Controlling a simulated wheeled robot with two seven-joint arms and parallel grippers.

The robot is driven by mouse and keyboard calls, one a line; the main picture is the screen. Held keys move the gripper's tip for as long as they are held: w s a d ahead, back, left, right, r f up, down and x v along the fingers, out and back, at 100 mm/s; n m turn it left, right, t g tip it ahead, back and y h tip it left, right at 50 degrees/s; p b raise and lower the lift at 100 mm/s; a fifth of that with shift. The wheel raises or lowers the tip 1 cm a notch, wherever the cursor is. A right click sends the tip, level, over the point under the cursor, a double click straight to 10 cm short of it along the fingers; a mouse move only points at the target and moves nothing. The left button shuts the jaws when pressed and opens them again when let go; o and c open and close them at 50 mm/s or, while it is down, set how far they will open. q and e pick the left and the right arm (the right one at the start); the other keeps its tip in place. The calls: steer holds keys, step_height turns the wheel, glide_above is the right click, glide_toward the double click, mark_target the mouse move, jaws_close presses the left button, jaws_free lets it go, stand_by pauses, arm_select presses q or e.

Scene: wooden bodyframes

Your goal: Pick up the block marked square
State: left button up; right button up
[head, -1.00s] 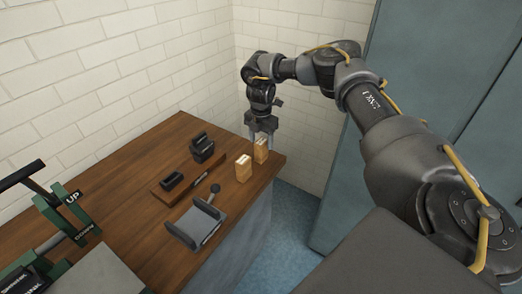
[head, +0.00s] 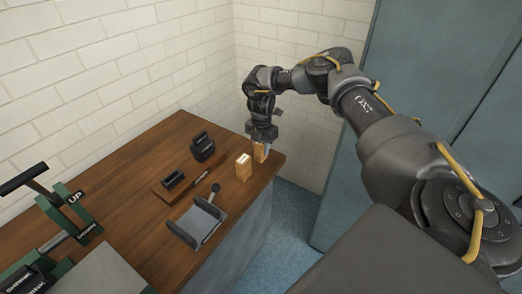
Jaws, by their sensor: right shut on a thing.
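Two light wooden blocks stand upright near the right end of the brown wooden table (head: 130,215). My right gripper (head: 262,146) points down and is shut on the right-hand wooden block (head: 260,155), close to the table's corner. The other wooden block (head: 243,168) stands free, just left of and nearer than the held one. Marks on the blocks are too small to read, so I cannot tell which bears the square. My left gripper is not in view.
A grey cradle with a lever (head: 197,222) stands at the table's front edge. A green-and-black press (head: 72,215) stands at left. White brick walls close off the back.

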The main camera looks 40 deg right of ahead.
steer(key=shift+r, duration=0.15)
steer(key=shift+w+r+b, duration=0.1)
steer(key=shift+r+b, duration=0.3)
steer(key=shift+r, duration=0.2)
steer(key=s+a+r+b, duration=0.1)
steer(key=s+a+r, duration=0.7)
steer(key=s+r, duration=0.3)
steer(key=shift+s+r, duration=0.25)
steer(key=shift+s, duration=0.1)
